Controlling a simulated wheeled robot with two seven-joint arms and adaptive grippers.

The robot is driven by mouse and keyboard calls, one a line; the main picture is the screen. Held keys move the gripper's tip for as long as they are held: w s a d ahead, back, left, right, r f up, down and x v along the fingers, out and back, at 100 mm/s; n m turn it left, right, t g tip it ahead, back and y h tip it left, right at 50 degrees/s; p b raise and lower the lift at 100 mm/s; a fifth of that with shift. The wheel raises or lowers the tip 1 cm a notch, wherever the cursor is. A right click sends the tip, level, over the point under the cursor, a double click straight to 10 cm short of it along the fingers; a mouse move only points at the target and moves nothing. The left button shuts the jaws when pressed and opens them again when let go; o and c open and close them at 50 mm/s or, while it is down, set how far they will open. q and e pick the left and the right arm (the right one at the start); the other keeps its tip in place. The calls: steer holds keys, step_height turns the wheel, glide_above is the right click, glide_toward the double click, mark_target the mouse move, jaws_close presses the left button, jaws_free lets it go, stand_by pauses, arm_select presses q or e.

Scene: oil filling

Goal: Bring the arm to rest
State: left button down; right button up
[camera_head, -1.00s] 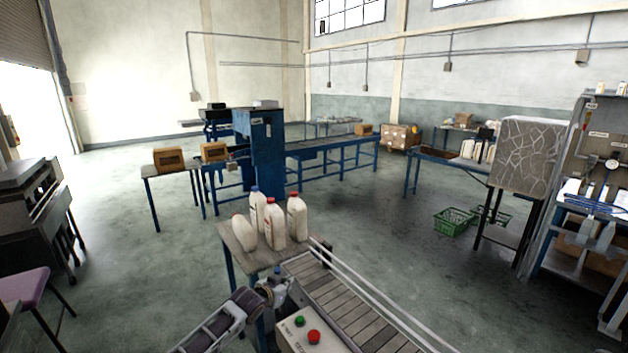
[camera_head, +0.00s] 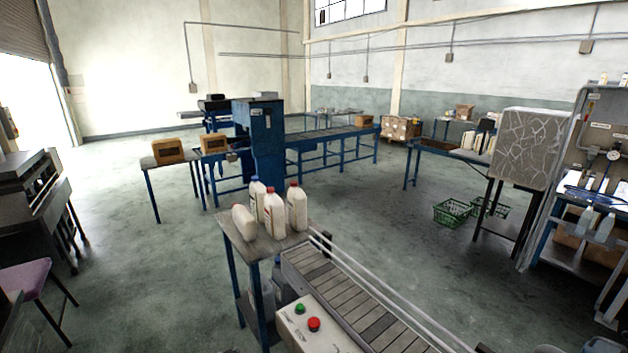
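Neither of my grippers shows in the camera_head view. One bottle (camera_head: 243,222) lies tilted over at the left, and the others stand upright, such as the red-capped bottle (camera_head: 297,207) and the blue-capped bottle (camera_head: 257,198).
A control box (camera_head: 305,326) with green and red buttons stands at the conveyor's near end. A purple stool (camera_head: 25,277) and dark bench are at left. A patterned cabinet (camera_head: 527,148) and green crates (camera_head: 452,212) are at right. Floor left of the table is clear.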

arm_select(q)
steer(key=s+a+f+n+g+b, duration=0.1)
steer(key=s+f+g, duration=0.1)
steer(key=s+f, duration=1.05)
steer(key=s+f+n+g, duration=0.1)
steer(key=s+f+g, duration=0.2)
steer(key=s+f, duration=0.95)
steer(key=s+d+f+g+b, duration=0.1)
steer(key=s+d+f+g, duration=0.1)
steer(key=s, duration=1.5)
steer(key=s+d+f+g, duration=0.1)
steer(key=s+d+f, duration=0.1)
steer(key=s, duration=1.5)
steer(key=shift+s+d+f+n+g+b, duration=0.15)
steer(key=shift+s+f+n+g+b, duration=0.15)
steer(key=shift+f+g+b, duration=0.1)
